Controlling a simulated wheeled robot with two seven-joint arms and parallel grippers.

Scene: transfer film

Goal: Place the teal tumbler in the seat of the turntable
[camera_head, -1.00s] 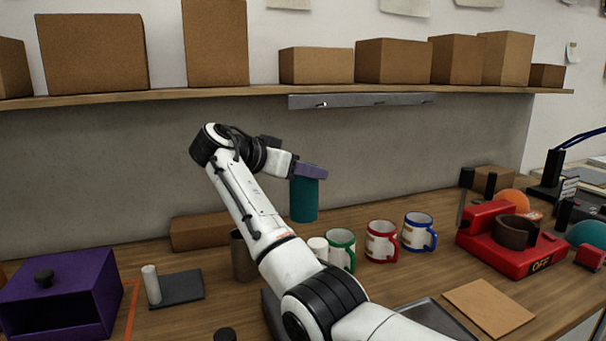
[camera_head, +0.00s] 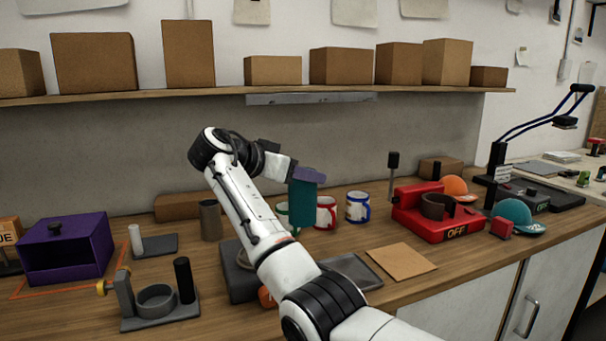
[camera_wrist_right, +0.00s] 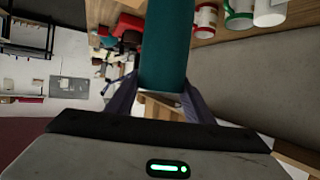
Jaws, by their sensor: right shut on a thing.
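The teal tumbler (camera_head: 302,205) hangs upright in the air above the bench, held near its top by my right gripper (camera_head: 308,176). In the right wrist view the tumbler (camera_wrist_right: 165,45) sits between the two purple fingers, which close on its sides. A grey fixture with a round ring seat (camera_head: 155,298), a dark post and a yellow knob stands at the front left of the bench, empty. It may be the turntable; I cannot tell for certain. The tumbler is apart from it, to the right and higher. My left gripper is not in view.
Mugs (camera_head: 358,208) stand behind the tumbler. A red press marked OFF (camera_head: 440,222) is at the right. A purple box (camera_head: 66,250) and a grey-brown cup (camera_head: 210,220) stand left. A tray (camera_head: 350,270) and brown sheet (camera_head: 401,262) lie in front. A shelf (camera_head: 250,92) runs above.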

